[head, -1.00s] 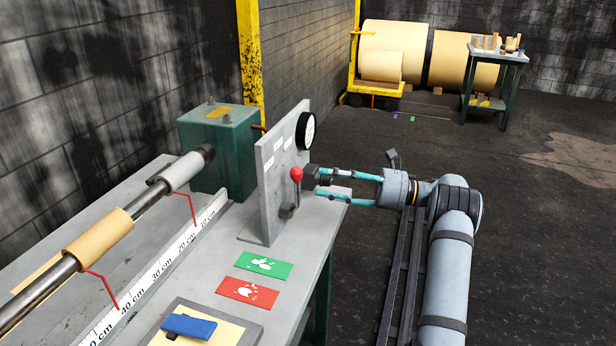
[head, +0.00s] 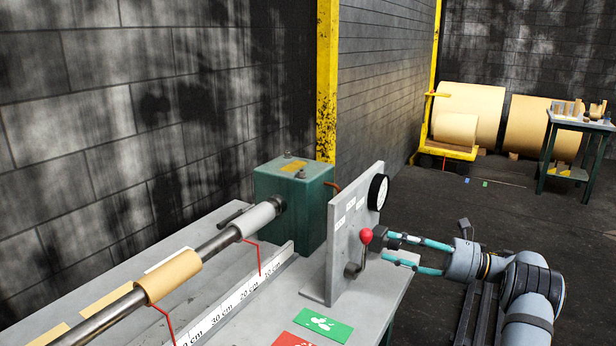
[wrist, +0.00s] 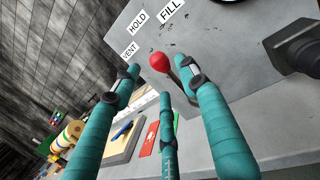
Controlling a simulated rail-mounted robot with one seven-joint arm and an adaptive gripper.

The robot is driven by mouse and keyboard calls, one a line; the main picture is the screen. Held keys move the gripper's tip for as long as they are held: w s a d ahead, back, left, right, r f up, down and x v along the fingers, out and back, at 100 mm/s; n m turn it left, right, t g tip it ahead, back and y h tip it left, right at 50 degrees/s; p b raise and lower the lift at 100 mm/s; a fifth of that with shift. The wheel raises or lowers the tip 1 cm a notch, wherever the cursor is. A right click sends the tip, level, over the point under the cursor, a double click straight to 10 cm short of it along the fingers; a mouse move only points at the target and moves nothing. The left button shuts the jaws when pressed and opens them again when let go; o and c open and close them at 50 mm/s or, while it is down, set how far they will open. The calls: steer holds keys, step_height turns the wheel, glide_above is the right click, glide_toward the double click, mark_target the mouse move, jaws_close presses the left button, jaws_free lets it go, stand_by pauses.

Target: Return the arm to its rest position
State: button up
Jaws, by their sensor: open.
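My gripper (head: 391,248) is open at the right side of the grey upright panel (head: 342,205), its teal fingers pointing at a lever with a red knob (head: 366,235). In the wrist view, three teal fingers of my gripper (wrist: 162,76) are spread, with the red knob (wrist: 158,61) showing between the tips. The knob appears clear of the fingers, though the exact gap is hard to judge. The panel carries VENT, HOLD and FILL labels (wrist: 137,22). My arm reaches in from the lower right of the head view.
The bench holds a green housing (head: 290,205), a roller shaft (head: 215,243) and a white ruler (head: 235,305). Green (head: 323,325) and red (head: 292,340) cards lie in front of the panel. Large tan rolls (head: 470,110) and a side table (head: 580,122) stand far back; floor between is mostly clear.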

mark_target(369, 240)
steer(key=x, duration=0.8)
steer(key=shift+a+f+b, duration=0.15)
steer(key=shift+f+b, duration=0.05)
steer(key=shift+b, duration=0.15)
steer(key=shift+s+a+n, duration=0.15)
steer(key=shift+n, duration=0.25)
steer(key=shift+s+a+r, duration=0.1)
steer(key=shift+s+r, duration=0.05)
steer(key=shift+s, duration=0.15)
steer(key=shift+w, duration=0.1)
